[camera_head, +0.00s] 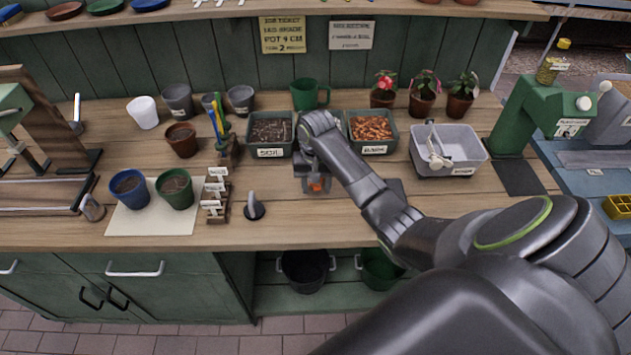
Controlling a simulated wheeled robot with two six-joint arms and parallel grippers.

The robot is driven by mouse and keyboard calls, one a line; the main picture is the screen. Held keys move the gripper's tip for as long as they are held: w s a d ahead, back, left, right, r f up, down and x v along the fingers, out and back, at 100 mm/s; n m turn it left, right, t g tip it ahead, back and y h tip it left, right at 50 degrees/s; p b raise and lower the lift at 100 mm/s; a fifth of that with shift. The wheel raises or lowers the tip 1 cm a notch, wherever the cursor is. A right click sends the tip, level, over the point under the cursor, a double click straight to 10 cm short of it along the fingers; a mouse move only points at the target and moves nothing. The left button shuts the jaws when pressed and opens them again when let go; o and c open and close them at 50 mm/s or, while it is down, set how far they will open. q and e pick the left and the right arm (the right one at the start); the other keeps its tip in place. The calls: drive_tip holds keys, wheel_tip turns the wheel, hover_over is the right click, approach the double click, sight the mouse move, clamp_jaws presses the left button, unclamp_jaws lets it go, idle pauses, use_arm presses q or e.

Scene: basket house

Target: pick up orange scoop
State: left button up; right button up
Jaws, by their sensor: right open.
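A small orange patch (318,184), which looks like part of the orange scoop, shows on the bench in front of the soil and bark trays. My right gripper (316,183) points down right over it, and its open jaws are on or just above the orange part. The gripper and wrist hide most of the scoop, so I cannot tell its full shape or whether the fingers touch it. My left gripper is not in view.
The soil tray (271,148) stands behind left of the gripper and the bark tray (373,147) behind right. A grey bin (471,165) is further right. A label rack (214,205) and a grey-handled tool (254,208) are left. The front bench strip is clear.

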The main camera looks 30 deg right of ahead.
clamp_jaws()
